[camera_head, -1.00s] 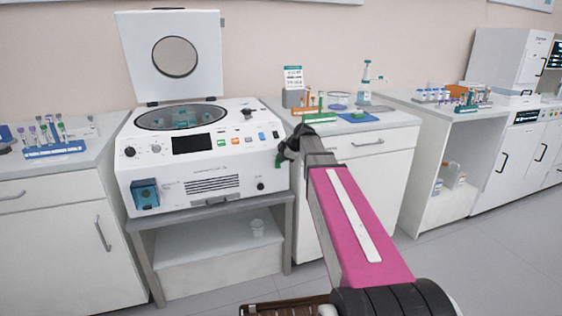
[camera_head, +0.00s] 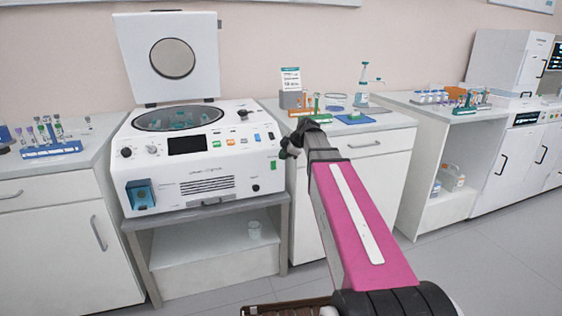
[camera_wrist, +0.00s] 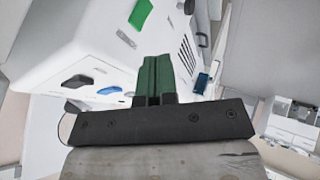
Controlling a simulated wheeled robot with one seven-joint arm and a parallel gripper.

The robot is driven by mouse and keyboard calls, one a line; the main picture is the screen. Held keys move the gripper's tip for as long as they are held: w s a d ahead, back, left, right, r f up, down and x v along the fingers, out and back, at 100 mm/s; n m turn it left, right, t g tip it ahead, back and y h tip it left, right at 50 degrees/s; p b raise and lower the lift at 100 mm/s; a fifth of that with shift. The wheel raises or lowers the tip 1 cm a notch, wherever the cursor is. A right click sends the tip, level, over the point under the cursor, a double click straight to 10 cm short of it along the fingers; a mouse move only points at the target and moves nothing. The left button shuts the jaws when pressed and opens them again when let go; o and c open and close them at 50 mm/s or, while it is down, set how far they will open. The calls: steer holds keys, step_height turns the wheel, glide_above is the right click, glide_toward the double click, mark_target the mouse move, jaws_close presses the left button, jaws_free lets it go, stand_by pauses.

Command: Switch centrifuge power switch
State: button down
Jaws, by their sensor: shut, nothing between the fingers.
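The white centrifuge (camera_head: 200,170) stands on a grey stand with its lid raised. A green switch (camera_head: 273,165) is on its front face near the right edge; a green switch also shows at the top of the wrist view (camera_wrist: 141,14). My gripper (camera_head: 287,150) is beside the centrifuge's front right corner, just above and to the right of the switch in the head view. Its green fingers (camera_wrist: 155,75) are closed together and hold nothing. The fingertips look apart from the switch.
A black round knob (camera_head: 255,187) sits below the switch, and a blue box (camera_head: 140,194) is on the front left. The counter (camera_head: 385,122) to the right carries tube racks and a bottle (camera_head: 364,78). A tube rack (camera_head: 50,150) stands on the left counter.

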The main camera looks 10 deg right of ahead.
steer(key=shift+w+r+v, duration=0.1)
steer(key=shift+w+v, duration=0.1)
steer(key=shift+v, duration=0.75)
steer(key=shift+w+r+v, duration=0.1)
steer(key=shift+w+v, duration=0.05)
steer(key=shift+v, duration=0.8)
steer(key=shift+w+r+v, duration=0.1)
steer(key=shift+w+v, duration=0.1)
steer(key=shift+v, duration=0.8)
steer(key=s+f+m+g+h, duration=0.2)
steer(key=s+f+m, duration=0.7)
steer(key=f, duration=0.6)
steer(key=s+d+f+m+g+h, duration=0.1)
steer(key=s+f+m+g+h, duration=0.2)
steer(key=s+f+m, duration=0.6)
steer(key=s+f+h, duration=0.1)
steer(key=s+f, duration=0.4)
steer(key=f, duration=0.2)
steer(key=shift+s+f+m, duration=0.3)
steer(key=shift+s+m, duration=0.05)
steer(key=shift+m, duration=0.05)
